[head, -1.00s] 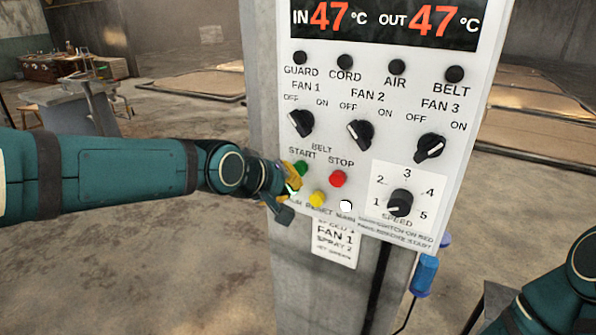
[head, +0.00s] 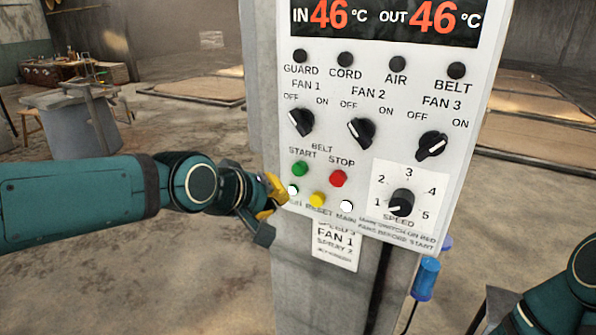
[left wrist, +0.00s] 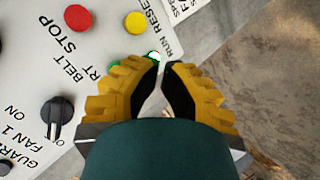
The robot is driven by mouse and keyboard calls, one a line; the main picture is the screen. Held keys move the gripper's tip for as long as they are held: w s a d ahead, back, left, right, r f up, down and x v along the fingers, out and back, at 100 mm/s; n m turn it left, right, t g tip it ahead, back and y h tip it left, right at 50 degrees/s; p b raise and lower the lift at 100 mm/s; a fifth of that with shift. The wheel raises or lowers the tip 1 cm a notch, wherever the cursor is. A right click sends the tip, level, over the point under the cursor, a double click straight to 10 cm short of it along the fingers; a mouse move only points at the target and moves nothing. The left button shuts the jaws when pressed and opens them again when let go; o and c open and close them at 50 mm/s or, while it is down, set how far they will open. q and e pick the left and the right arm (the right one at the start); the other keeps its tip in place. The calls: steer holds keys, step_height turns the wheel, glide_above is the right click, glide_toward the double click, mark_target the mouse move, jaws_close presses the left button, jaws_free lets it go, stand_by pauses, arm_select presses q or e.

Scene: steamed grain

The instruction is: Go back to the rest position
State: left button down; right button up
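My left gripper (head: 276,200) is at the lower left edge of the white control panel (head: 280,120), beside the lit white RUN lamp (head: 293,190). In the left wrist view its yellow-padded fingers (left wrist: 162,66) come together at the tips, with nothing between them. The lamp shows partly beyond the tips (left wrist: 153,55). The green START button (head: 300,169) is above and right of the gripper and looks clear of it. Part of my right arm (head: 555,295) shows at the lower right. My right gripper is out of view.
The red STOP button (head: 338,179), yellow RESET button (head: 317,200) and lit MAIN lamp (head: 346,206) are close by. The speed knob (head: 400,201) points near 1. A blue-handled item (head: 425,278) hangs below the panel. Open floor (head: 150,285) lies left of the post.

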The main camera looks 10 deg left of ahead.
stand_by(0.4)
arm_select(q)
steer(key=w+d+f+m+g+b, duration=0.1)
steer(key=d+f+g+b, duration=0.1)
steer(key=f, duration=1)
steer(key=w+d+f+m+g+b, duration=0.1)
steer(key=f, duration=1.2)
steer(key=s+d+f+m+g+b, duration=0.1)
steer(key=s+f, duration=0.3)
steer(key=f, duration=0.5)
steer(key=s+f+m+g+b, duration=0.1)
steer(key=s+f+g, duration=0.1)
steer(key=s+f, duration=0.3)
steer(key=s+d+f+m+g+b, duration=0.1)
steer(key=s+f, duration=0.4)
steer(key=f, duration=0.8)
steer(key=shift+d+g+b, duration=0.35)
steer(key=shift+g+b, duration=0.05)
steer(key=shift+b, duration=0.2)
steer(key=shift+f, duration=0.1)
